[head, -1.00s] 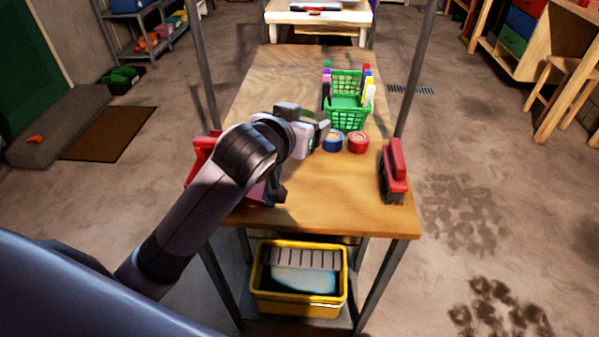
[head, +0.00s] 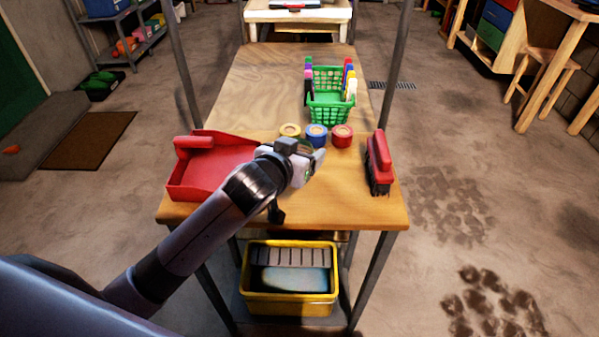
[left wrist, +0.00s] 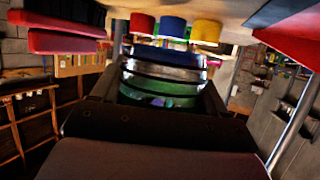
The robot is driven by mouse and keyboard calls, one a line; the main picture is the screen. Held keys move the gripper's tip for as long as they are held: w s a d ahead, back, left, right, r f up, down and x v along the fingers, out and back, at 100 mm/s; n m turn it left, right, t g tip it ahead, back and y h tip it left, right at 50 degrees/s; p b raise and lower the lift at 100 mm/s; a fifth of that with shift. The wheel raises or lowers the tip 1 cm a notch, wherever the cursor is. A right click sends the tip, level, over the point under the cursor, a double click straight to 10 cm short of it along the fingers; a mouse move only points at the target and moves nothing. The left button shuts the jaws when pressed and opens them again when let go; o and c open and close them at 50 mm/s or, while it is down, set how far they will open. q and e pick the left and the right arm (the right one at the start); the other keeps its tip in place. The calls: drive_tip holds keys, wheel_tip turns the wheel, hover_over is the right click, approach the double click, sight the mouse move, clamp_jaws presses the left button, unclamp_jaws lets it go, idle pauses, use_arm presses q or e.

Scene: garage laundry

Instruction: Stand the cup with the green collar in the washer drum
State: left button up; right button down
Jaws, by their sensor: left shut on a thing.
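My left gripper (head: 309,164) is shut on a shiny metal cup with a green band (left wrist: 163,78), in the left wrist view between the fingers. In the head view the cup is mostly hidden by the gripper. The gripper is above the wooden bench top (head: 270,85), on the near side of the tape rolls. I cannot tell the cup's exact tilt. The washer drum is not in view. My right gripper is not in view.
Yellow (head: 290,131), blue (head: 316,135) and red (head: 342,136) tape rolls stand in a row. A green basket (head: 331,112) is behind them. A red dustpan (head: 205,172) lies left, a red brush (head: 379,165) right. A yellow bin (head: 290,304) sits on the lower shelf.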

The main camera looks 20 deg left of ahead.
use_arm(q)
drive_tip(key=shift+f+b, duration=0.3)
drive_tip(key=shift+f, duration=2.35)
drive_tip(key=shift+f, duration=0.15)
drive_tip(key=o, duration=1)
